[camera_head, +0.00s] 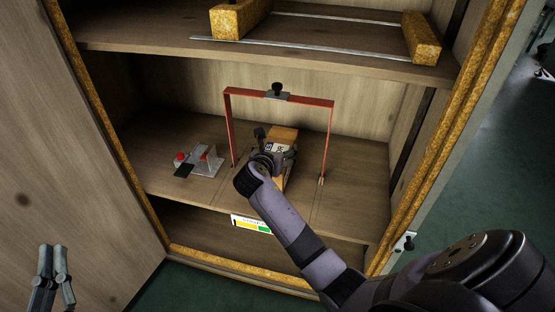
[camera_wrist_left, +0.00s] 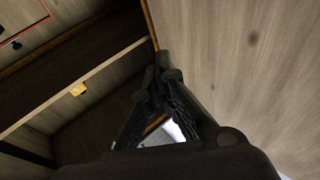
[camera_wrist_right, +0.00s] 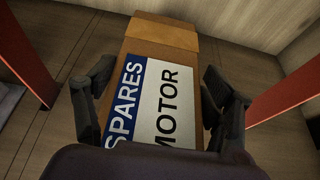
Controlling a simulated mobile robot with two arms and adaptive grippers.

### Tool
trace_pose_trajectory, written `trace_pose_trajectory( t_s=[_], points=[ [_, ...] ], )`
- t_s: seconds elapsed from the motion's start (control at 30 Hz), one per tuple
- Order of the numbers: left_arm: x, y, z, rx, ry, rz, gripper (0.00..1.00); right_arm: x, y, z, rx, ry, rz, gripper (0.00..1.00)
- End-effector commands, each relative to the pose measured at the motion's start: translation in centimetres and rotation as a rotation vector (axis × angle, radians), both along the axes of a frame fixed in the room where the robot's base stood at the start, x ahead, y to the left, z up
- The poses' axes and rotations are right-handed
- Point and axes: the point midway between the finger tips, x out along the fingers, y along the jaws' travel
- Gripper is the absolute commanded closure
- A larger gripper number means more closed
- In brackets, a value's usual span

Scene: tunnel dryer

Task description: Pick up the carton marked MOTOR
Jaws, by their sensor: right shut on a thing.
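The carton (camera_head: 284,137) is a brown box on the middle shelf, under a red frame. In the right wrist view the carton (camera_wrist_right: 165,35) shows a blue and white label reading SPARES MOTOR. My right gripper (camera_head: 273,148) reaches in from the front and is shut on the carton. In the right wrist view my right gripper's fingers (camera_wrist_right: 160,95) are at the carton's two sides. Whether the carton is clear of the shelf I cannot tell. My left gripper (camera_head: 56,250) is far from the carton, at the lower left before the wooden door, its fingers slightly apart and empty.
The red frame (camera_head: 303,98) arches over the carton, with posts on both sides. A grey device with a red button (camera_head: 203,160) stands left of it on the shelf (camera_head: 160,190). An upper shelf (camera_head: 300,58) with rails is above. The wooden door (camera_head: 60,150) is at the left.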

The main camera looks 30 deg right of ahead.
Motion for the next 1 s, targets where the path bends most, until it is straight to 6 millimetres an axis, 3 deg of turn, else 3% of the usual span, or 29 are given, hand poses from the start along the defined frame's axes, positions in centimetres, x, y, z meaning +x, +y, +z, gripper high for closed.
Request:
trace_pose_trajectory(
  t_s=[0.47,0.83,1.0],
  points=[
    [0.0,0.0,-0.1,-0.001,0.001,0.0,1.0,0.0,0.2,-0.4,0.01,0.002,0.0,0.86],
    [0.1,0.0,-0.2,0.004,0.019,0.0,1.0,0.1,0.2,0.3,0.007,-0.007,0.003,0.87],
    [0.3,0.2,-2.3,0.036,0.135,0.006,1.0,0.1,0.2,1.4,0.006,-0.008,0.003,0.88]
  ],
)
